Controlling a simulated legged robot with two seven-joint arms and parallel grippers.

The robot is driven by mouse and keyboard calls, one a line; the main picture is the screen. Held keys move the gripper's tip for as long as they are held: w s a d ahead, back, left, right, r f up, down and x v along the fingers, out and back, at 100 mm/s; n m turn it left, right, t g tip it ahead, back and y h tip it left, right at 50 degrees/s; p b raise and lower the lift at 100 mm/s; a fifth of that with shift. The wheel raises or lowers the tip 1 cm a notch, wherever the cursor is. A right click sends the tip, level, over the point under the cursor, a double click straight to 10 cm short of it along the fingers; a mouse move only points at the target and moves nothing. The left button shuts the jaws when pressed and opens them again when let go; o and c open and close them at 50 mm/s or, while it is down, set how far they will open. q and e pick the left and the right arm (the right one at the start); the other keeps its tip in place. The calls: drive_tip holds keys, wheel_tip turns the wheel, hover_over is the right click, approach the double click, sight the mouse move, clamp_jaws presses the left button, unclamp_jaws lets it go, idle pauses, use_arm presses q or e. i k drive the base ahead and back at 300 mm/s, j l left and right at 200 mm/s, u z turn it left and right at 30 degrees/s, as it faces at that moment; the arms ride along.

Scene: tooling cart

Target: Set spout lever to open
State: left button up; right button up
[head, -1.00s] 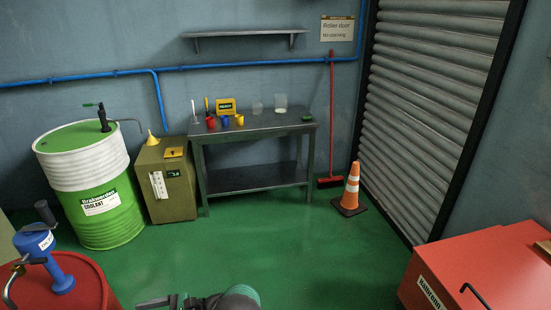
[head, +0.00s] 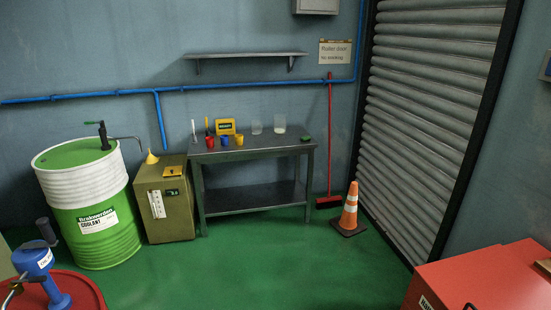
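A green and white coolant drum (head: 95,225) stands at the left. A red drum (head: 85,290) at the lower left carries a blue pump (head: 42,272) with a dark grip (head: 46,231) and a metal spout cut off by the left edge. I cannot tell which has the spout lever, or whether it is open. Neither of my grippers is in view.
An olive cabinet (head: 180,218) with a yellow funnel (head: 151,157) stands beside the coolant drum. A grey bench (head: 255,150) holds cups and jars. A traffic cone (head: 350,208) and a red cart (head: 480,280) are right. The middle green floor (head: 260,265) is clear.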

sight(37, 279)
drive_tip(key=u, duration=1.25)
drive_tip(key=i+j+u, duration=0.4)
drive_tip(key=i+j, duration=0.1)
drive_tip(key=i, duration=0.1)
